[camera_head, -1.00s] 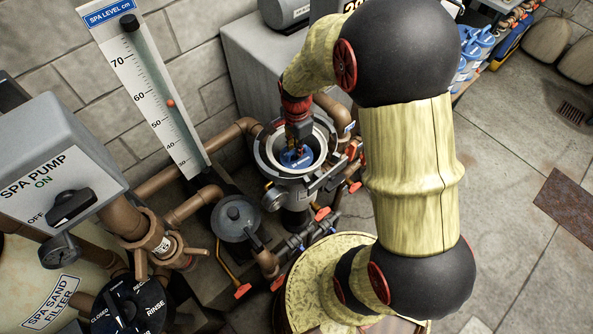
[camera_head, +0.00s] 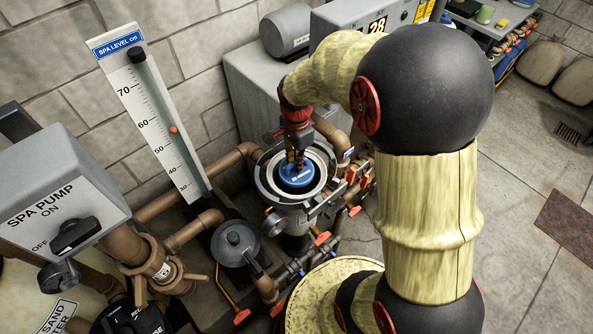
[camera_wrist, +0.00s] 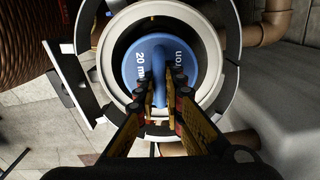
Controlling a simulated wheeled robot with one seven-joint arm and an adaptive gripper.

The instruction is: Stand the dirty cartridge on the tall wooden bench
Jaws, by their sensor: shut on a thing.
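The cartridge shows as a round blue top cap (camera_head: 297,175) inside the open filter housing (camera_head: 262,185). In the wrist view the blue cap (camera_wrist: 133,68) carries the print "20 mi…ron" and a raised handle bar across its middle. My gripper (camera_head: 296,160) points down into the housing and is shut on the cartridge's handle; its fingers (camera_wrist: 160,98) flank the bar in the wrist view. The pale housing rim (camera_wrist: 215,45) surrounds the cap. The cartridge's body is hidden below the cap, so its dirt cannot be seen. I cannot make out a tall wooden bench.
A spa level gauge (camera_head: 160,120) and the grey spa pump box (camera_head: 60,185) stand to the left. Brown pipes (camera_head: 225,163) and red-handled valves (camera_head: 322,238) crowd the housing. A shelf with goods (camera_head: 490,25) is at top right. The tiled floor at right (camera_head: 530,240) is open.

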